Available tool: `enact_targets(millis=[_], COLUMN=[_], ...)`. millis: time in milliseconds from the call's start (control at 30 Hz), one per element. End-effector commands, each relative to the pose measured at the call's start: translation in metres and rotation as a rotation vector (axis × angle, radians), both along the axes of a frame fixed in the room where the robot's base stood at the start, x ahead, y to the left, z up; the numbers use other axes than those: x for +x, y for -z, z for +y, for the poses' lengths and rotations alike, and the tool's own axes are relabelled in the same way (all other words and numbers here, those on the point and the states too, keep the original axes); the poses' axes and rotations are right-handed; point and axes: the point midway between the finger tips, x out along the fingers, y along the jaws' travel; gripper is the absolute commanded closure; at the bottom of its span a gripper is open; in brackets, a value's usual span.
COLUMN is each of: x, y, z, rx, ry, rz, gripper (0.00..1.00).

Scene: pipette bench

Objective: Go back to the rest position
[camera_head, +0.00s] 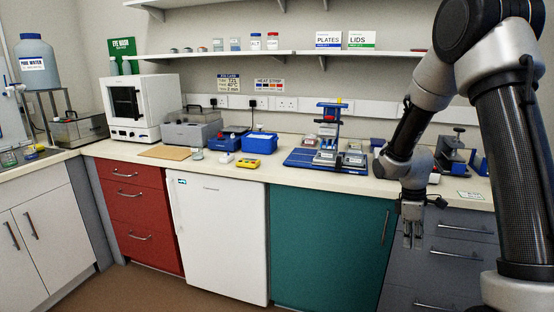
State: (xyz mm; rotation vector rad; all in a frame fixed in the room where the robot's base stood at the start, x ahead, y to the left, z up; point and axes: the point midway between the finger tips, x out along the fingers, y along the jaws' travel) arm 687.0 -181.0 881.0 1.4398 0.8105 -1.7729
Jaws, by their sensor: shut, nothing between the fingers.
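My gripper (412,240) hangs at the end of my arm on the right, pointing down in front of the dark grey drawers. Its fingers are close together and nothing shows between them. It is apart from the bench top and below the bench's front edge in the picture. My arm comes in from the right side and bends down to it. No object of the task's own is in view.
The bench top (275,172) carries a white oven (130,107), a grey water bath (190,130), a blue box (260,143), a yellow device (240,162) and a blue stand (328,122). My arm covers part of the right side. The floor (150,290) is clear.

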Motion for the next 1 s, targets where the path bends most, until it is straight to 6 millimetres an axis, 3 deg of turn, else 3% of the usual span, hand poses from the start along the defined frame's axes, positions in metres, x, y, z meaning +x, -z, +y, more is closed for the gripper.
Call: enact_targets(millis=[33, 200, 400, 500, 700, 833, 1000], x=[-0.018, -0.085, -0.158, -0.188, -0.22, -0.226, -0.227], y=[-0.027, -0.101, -0.162, -0.183, -0.215, -0.232, -0.239], z=[0.002, 0.011, 0.023, 0.028, 0.032, 0.032, 0.032], rx=[-0.01, -0.026, 0.024, 0.076, 0.185, 0.227, 0.244], ry=[0.138, 0.587, 0.914, 0.979, 0.979, 0.971, 0.967], rz=[-0.023, -0.091, -0.192, -0.257, -0.423, -0.502, -0.533], gripper=[1.0, 1.0, 1.0, 1.0, 1.0, 1.0, 1.0])
